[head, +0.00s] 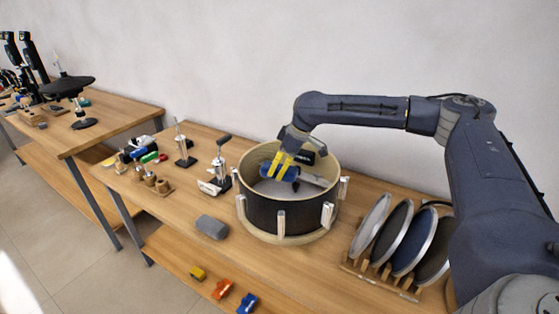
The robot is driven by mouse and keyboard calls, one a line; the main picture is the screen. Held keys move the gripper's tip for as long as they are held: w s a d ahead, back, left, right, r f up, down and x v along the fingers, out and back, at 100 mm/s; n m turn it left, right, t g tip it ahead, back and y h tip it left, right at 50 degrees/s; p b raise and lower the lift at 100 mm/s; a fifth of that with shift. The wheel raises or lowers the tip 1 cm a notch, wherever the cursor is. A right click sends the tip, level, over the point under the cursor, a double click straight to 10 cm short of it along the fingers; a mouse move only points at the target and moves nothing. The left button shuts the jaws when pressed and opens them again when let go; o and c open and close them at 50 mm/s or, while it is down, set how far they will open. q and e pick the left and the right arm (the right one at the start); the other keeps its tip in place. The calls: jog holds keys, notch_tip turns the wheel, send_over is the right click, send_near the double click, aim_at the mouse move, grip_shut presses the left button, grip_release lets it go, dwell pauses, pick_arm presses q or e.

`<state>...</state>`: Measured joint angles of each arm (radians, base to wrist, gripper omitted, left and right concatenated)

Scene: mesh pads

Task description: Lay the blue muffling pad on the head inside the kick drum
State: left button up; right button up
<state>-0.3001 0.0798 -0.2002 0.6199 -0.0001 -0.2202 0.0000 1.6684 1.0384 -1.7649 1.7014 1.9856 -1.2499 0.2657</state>
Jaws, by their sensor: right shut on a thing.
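The kick drum (258,213) stands open side up on the wooden bench, with a black shell, a pale wooden rim and silver lugs. My right gripper (281,172) reaches down into it from above, with yellow on its fingers. It is shut on the blue pad (274,171), inside the drum's opening. The fingers cover part of the pad. I cannot tell whether the pad touches the head (268,188), of which a pale patch shows inside. My left gripper is not in the head view.
A grey block (212,227) lies left of the drum. A rack (380,275) with several round mesh pads stands to the right. Metal stands (220,170) and small pegs (150,180) are at the left. Coloured clamps (222,289) lie on the lower shelf. Bare bench shows in front-left of the drum.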

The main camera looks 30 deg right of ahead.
jog(key=shift+f, duration=8.2)
jog(key=o, duration=1.2)
jog(key=shift+r, duration=5)
